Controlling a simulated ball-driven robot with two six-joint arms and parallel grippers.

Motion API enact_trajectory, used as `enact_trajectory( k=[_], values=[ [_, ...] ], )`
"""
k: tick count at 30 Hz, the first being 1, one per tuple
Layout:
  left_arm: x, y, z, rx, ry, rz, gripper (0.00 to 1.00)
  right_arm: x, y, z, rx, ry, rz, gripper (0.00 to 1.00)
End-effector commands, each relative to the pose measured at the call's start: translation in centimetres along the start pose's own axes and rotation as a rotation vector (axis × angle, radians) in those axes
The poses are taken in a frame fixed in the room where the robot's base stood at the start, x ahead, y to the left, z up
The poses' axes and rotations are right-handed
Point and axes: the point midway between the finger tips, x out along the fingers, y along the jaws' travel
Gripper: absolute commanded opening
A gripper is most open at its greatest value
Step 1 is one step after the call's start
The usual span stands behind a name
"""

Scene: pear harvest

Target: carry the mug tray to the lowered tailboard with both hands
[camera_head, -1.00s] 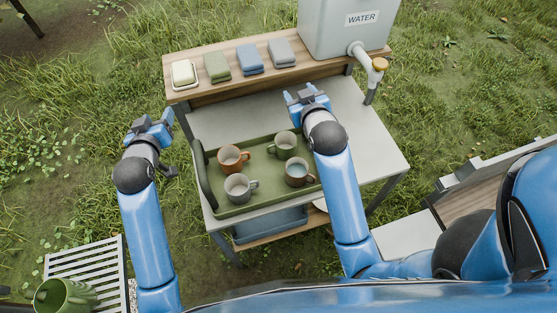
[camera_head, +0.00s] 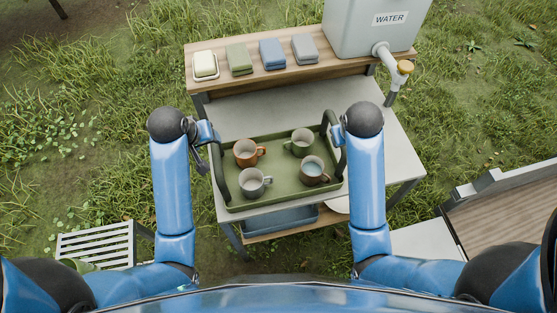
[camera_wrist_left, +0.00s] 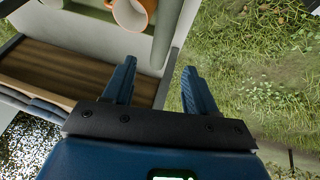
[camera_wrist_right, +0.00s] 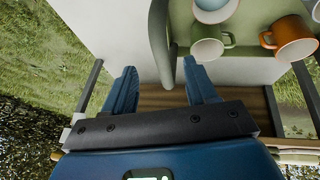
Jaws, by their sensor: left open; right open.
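My left gripper (camera_head: 210,132) is open at the tray's left handle (camera_head: 219,172). My right gripper (camera_head: 337,134) is open at the right handle (camera_head: 327,122). In the right wrist view, a handle (camera_wrist_right: 160,40) reaches toward the gap between the fingers. The left wrist view shows the orange mug (camera_wrist_left: 133,14) beyond the fingers. Neither gripper visibly grips the tray.
A wood-floored bed or board with a grey edge (camera_head: 470,190), possibly the tailboard, is at right. A shelf behind the tray holds folded cloths (camera_head: 272,54), a soap dish (camera_head: 205,65) and the water container (camera_head: 368,28). A blue bin (camera_head: 282,222) sits below; a slatted bench (camera_head: 95,245) is at left.

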Motion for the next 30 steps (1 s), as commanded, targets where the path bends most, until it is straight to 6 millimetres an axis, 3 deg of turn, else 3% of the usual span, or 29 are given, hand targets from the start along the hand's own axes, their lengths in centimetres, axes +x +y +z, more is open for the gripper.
enact_trajectory(
  k=[8,21,30],
  values=[
    [1.4,0.0,0.0,0.001,-0.002,0.000,0.57,1.4,0.0,0.0,0.000,-0.002,0.000,0.57],
    [7.8,0.0,0.0,0.001,-0.002,-0.001,0.57,7.8,0.0,0.0,0.001,-0.003,0.000,0.57],
    [10.5,0.0,0.0,0.001,0.000,0.000,0.57,10.5,0.0,0.0,0.001,0.000,0.000,0.57]
  ],
)
